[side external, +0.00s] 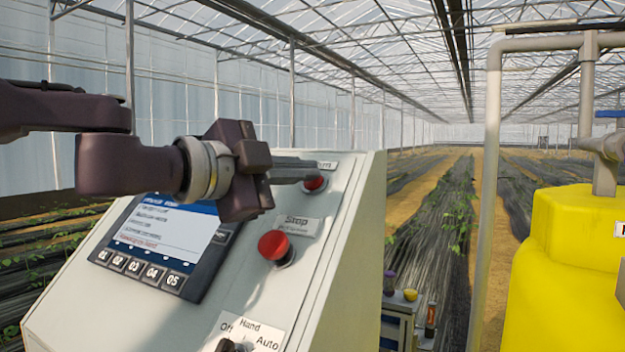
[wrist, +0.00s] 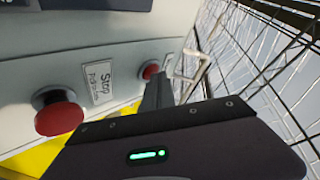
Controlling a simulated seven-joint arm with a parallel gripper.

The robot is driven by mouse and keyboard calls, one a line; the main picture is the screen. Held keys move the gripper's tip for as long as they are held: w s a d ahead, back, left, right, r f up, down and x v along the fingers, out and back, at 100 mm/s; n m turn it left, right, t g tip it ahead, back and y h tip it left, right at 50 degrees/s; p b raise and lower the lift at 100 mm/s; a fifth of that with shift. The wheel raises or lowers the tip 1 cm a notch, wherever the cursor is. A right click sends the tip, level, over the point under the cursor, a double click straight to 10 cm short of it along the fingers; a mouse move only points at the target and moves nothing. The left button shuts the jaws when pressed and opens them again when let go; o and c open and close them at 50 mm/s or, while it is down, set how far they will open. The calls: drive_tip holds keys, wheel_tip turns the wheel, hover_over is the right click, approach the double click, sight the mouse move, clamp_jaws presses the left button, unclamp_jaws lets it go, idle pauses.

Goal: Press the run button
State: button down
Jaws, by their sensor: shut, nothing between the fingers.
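A small red button (side external: 315,184) sits near the top of the sloped panel face (side external: 345,215), beside a small label (side external: 327,165) that I cannot read fully. It also shows in the wrist view (wrist: 150,70), just beyond my fingertips. No button legibly marked run shows. A larger red mushroom button (side external: 274,246) sits lower, near a plate (side external: 297,226) reading Stop; it is at left in the wrist view (wrist: 58,112). My gripper (side external: 315,172) is shut and empty, its tips at the small button, partly overlapping it. I cannot tell whether they touch.
A screen (side external: 165,233) with numbered keys is left of the buttons. A selector knob (side external: 226,345) marked Off, Hand, Auto is at the panel's bottom. A grey pipe (side external: 490,180) and a yellow tank (side external: 575,250) stand to the right.

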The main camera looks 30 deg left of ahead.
idle(0.3)
drive_tip(key=shift+s+r, duration=0.5)
drive_tip(key=shift+r, duration=0.05)
drive_tip(key=s+r, duration=0.1)
drive_tip(key=r, duration=0.1)
drive_tip(key=s+r, duration=0.1)
drive_tip(key=s, duration=0.1)
drive_tip(key=shift+s+r, duration=0.2)
drive_tip(key=shift+r, duration=0.2)
idle(0.5)
